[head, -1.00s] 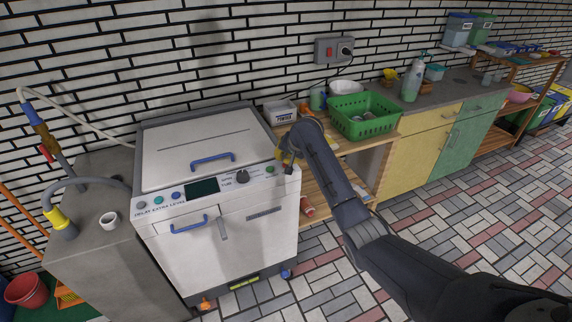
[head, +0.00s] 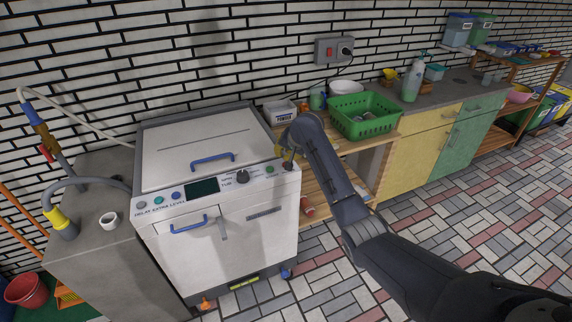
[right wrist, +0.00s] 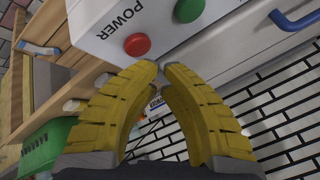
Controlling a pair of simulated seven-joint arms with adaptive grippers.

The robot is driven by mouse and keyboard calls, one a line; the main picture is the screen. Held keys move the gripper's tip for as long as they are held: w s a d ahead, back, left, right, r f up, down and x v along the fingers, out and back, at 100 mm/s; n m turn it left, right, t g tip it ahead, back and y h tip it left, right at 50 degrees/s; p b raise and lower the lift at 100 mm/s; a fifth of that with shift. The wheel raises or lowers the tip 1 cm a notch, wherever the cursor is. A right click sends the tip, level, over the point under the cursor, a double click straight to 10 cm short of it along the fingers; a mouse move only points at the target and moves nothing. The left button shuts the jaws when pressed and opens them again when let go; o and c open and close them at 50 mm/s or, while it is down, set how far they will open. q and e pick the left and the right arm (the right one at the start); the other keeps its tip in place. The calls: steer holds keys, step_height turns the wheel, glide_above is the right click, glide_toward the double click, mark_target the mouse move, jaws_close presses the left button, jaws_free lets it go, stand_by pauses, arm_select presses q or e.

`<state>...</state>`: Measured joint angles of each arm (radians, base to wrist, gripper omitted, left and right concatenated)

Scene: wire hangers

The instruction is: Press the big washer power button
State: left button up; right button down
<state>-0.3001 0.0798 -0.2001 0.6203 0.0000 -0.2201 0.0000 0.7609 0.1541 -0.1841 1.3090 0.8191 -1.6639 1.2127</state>
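The white washer (head: 250,240) stands against the brick wall, with its control panel along the top front edge. In the right wrist view, a round red button (right wrist: 137,44) sits beside the word POWER on the panel. A green button (right wrist: 188,10) is next to it, and it also shows in the head view (head: 269,170). My right gripper (right wrist: 160,68) has its yellow fingertips together, with nothing seen between them. The tips appear close to the red button but beside it; contact cannot be told. In the head view the gripper (head: 284,158) is at the panel's right end. My left gripper is not in view.
A dark knob (head: 242,176) and a screen (head: 202,187) lie left on the panel. A green basket (head: 364,116) and a white powder box (head: 280,111) stand on the wooden shelf to the right.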

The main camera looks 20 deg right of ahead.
steer(key=shift+r, duration=2.5)
